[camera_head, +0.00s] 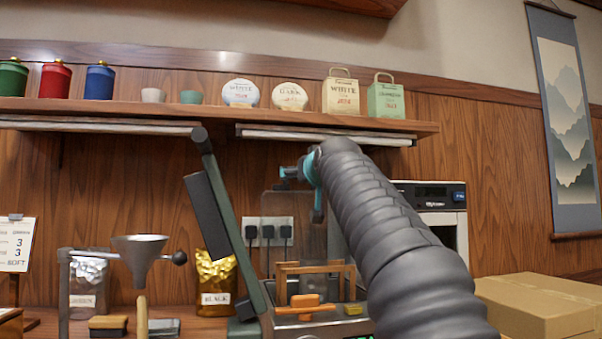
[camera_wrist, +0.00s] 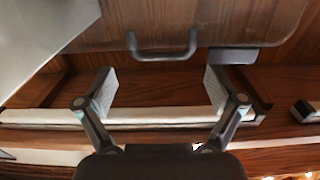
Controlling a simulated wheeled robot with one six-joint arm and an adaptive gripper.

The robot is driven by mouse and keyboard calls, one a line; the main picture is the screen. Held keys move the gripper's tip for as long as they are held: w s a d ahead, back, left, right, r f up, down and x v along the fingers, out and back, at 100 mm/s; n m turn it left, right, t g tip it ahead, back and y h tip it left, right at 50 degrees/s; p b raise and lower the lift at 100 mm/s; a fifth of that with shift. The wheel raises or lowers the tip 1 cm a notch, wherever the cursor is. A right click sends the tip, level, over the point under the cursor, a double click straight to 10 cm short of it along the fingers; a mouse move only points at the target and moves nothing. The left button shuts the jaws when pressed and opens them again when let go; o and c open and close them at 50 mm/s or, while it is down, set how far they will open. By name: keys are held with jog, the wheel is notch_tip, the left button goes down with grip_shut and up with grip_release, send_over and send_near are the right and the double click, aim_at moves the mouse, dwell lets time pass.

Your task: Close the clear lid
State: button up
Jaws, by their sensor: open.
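The clear lid (camera_head: 276,206) stands raised, roughly upright, at the back of a metal box (camera_head: 288,322) in the head view. In the wrist view the see-through lid (camera_wrist: 250,22) fills the upper part, with its dark bar handle (camera_wrist: 162,54) near its edge. My gripper (camera_wrist: 161,84) is open and empty. Its two fingers are spread to either side of the handle's line, with the handle just beyond the tips and apparently untouched. In the head view my gripper (camera_head: 309,182) is near the lid's top, partly hidden by my arm.
A green-grey lever (camera_head: 229,216) slants up left of the lid. A wooden shelf (camera_head: 445,128) with tins, cups and bags runs above. A funnel (camera_head: 139,255) stands left. A white machine (camera_head: 447,216) and cardboard boxes (camera_head: 535,308) are at the right.

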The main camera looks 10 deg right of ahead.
jog(key=shift+w+p, duration=0.5)
jog(key=shift+w, duration=1.55)
